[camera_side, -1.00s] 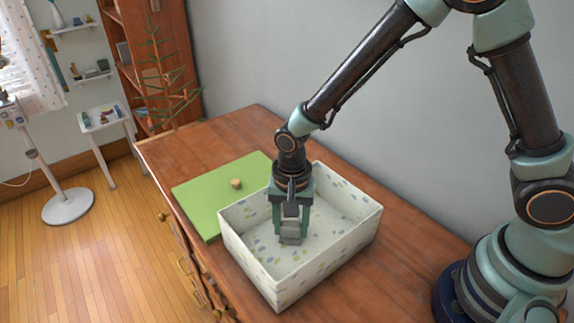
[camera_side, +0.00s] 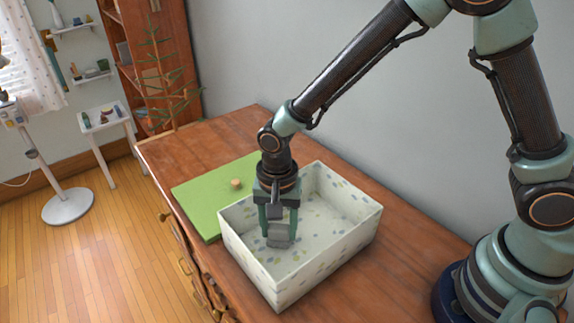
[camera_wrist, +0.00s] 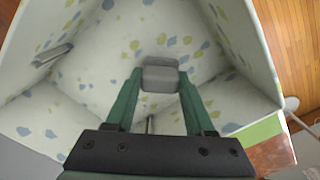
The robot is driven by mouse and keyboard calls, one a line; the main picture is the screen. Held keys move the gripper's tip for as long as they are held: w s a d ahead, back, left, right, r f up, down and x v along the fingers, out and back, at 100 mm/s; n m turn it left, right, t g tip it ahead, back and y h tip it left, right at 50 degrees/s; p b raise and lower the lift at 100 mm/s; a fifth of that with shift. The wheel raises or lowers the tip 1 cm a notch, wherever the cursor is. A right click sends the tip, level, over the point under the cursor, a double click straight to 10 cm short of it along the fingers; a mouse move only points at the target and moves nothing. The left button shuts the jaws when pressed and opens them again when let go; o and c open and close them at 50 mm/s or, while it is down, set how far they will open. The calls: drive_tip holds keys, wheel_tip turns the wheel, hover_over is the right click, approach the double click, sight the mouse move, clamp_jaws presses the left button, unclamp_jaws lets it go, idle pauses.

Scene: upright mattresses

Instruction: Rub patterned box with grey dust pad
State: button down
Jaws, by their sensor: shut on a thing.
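The patterned box (camera_side: 335,245) is an open white box with blue, green and yellow spots, standing on the wooden dresser top. My gripper (camera_side: 279,232) reaches down inside it and is shut on the grey dust pad (camera_side: 279,240). The pad is low in the box, near its left side in the side view. In the wrist view the pad (camera_wrist: 160,76) sits between the green fingers of my gripper (camera_wrist: 158,85), with the box's spotted inside (camera_wrist: 100,60) around it. Whether the pad touches the box floor is hard to tell.
A green board (camera_side: 205,197) with a small wooden knob (camera_side: 236,184) lies beside the box on the dresser (camera_side: 190,150). A grey bar-like piece (camera_wrist: 53,55) shows on the box's inner wall in the wrist view.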

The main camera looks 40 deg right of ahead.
drive_tip(key=shift+r, duration=2.35)
drive_tip(key=c, duration=0.9)
unclamp_jaws()
clamp_jaws()
